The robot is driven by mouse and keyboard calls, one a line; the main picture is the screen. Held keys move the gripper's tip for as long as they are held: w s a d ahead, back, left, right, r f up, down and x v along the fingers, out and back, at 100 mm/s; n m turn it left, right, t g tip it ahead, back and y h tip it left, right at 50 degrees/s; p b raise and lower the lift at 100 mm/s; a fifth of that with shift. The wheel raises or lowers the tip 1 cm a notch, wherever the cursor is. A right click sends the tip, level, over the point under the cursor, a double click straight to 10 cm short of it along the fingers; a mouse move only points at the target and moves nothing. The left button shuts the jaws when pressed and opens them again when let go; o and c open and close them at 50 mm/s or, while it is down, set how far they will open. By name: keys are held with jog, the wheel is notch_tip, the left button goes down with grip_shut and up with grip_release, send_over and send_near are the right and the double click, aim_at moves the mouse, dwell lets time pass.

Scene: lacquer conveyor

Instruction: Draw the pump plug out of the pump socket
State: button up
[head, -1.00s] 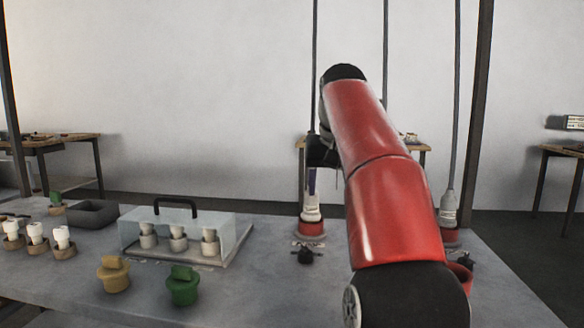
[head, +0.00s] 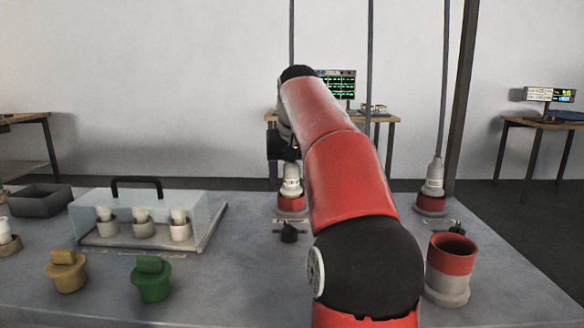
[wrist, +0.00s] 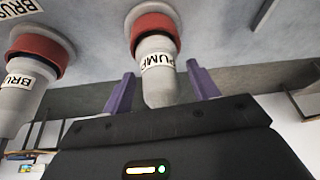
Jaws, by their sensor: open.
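The pump plug (wrist: 157,72) is a pale grey, tapered plug with a PUMP label. It sits in its red-collared pump socket (wrist: 138,22) in the wrist view. In the head view the plug (head: 291,177) stands upright in the red socket (head: 291,203), just left of my arm. My gripper (wrist: 160,69) is open, with one purple finger on each side of the plug's narrow end. Gaps show between fingers and plug. In the head view the black gripper body is partly hidden behind my arm, above and left of the plug.
A BRUSH plug (head: 433,178) stands in another red socket to the right. A red-and-grey open cup (head: 451,287) is near the front right. A clear handled cover (head: 100,214) holds several small plugs. Yellow (head: 66,272) and green (head: 151,280) knobs stand at the front left.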

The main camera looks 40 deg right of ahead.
jog(key=shift+f, duration=0.1)
jog(key=c, duration=1.2)
jog(key=shift+r+p, duration=1.1)
jog(key=shift+r, duration=1.95)
